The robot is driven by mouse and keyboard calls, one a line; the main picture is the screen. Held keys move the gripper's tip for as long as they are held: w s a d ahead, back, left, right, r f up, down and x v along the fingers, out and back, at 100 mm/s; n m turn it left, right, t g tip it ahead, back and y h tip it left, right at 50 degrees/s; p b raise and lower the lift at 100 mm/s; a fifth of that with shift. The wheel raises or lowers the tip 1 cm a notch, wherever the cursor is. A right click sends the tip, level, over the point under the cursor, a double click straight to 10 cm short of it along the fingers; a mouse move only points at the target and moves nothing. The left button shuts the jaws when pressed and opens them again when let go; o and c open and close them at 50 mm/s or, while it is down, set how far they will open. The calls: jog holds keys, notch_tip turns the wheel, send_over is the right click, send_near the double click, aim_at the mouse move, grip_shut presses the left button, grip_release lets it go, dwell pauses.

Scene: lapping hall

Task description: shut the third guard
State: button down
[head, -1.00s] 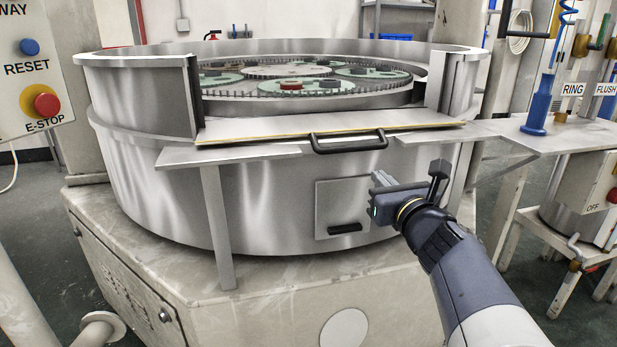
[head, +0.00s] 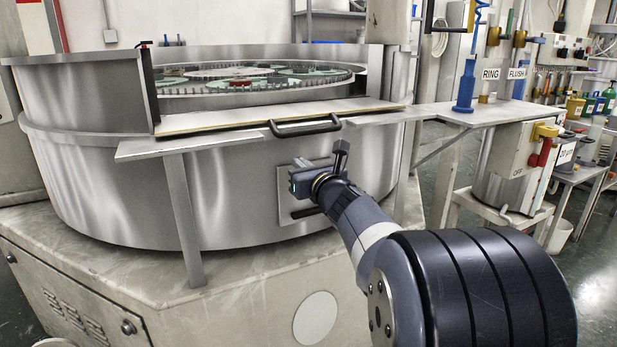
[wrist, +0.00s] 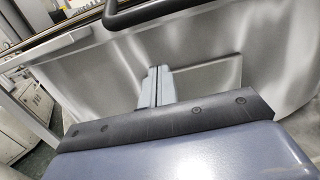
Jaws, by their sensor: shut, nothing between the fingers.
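A flat metal guard panel (head: 235,119) with a yellowish front edge lies folded down, nearly level, at the opening of the big round metal machine. Its black bar handle (head: 306,127) sticks out at the front; the handle also shows at the top of the wrist view (wrist: 150,12). My gripper (head: 296,183) is shut and empty, below the handle and apart from it. It is in front of a small square hatch (head: 285,208) on the machine's side and hides part of it. In the wrist view the fingers (wrist: 155,86) are together. I cannot tell which guard is the third.
Inside the opening lie a toothed ring and discs with a red piece (head: 240,84). Open floor lies at far right.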

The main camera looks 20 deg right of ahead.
jog(key=r, duration=0.1)
jog(key=r+p, duration=0.1)
jog(key=r, duration=0.2)
jog(key=shift+w+p, duration=0.35)
jog(key=shift+r, duration=0.1)
